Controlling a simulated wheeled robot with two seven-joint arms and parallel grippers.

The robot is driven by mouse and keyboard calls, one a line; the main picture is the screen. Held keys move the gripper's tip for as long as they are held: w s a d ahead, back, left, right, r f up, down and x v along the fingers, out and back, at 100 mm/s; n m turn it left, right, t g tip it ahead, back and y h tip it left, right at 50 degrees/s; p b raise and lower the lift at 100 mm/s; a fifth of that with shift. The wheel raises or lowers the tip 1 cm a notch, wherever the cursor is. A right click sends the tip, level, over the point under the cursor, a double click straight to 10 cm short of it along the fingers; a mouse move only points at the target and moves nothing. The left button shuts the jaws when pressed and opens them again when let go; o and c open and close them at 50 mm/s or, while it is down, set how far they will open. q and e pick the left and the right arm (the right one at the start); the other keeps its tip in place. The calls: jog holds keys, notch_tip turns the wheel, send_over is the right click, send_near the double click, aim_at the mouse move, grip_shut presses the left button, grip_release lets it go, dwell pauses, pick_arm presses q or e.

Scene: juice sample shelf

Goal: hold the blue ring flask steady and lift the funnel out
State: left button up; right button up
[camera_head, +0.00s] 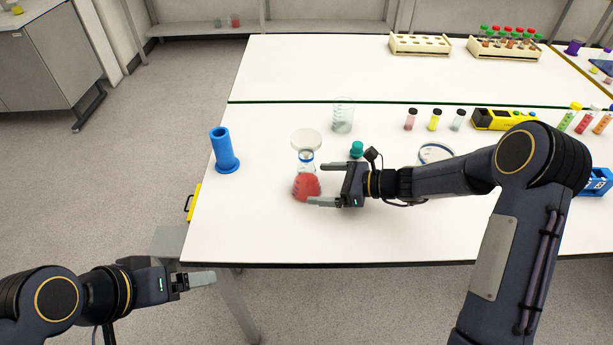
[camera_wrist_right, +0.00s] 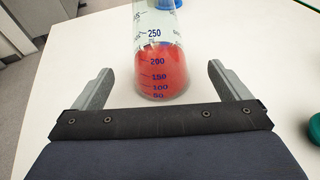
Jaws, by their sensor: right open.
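The flask (camera_head: 305,187) holds red liquid and stands upright near the table's front left. It has a blue ring at its neck. The white funnel (camera_head: 306,140) sits in its mouth, with a wide round top. My right gripper (camera_head: 317,183) is open at the flask's right side, its fingers pointing toward it. In the right wrist view the graduated flask (camera_wrist_right: 161,70) stands ahead, centred between the spread fingers (camera_wrist_right: 160,85); the funnel is out of that view. My left gripper (camera_head: 200,279) is off the table at lower left, seen side-on, away from the flask.
A blue cylinder (camera_head: 224,151) stands left of the flask. A clear beaker (camera_head: 342,116) stands behind it, and a teal cap (camera_head: 356,149) lies close to my right gripper. Small vials and a yellow device (camera_head: 503,119) are farther right. The table's front left is clear.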

aim_at(319, 184)
jog(key=b+x, duration=0.1)
jog(key=x, duration=0.2)
jog(key=shift+f, duration=0.1)
pick_arm(q)
jog(key=shift+f, duration=0.9)
pick_arm(e)
jog(key=shift+w+a, duration=0.15)
jog(key=shift+a, duration=0.35)
jog(key=shift+c, duration=0.5)
jog(key=c, duration=0.8)
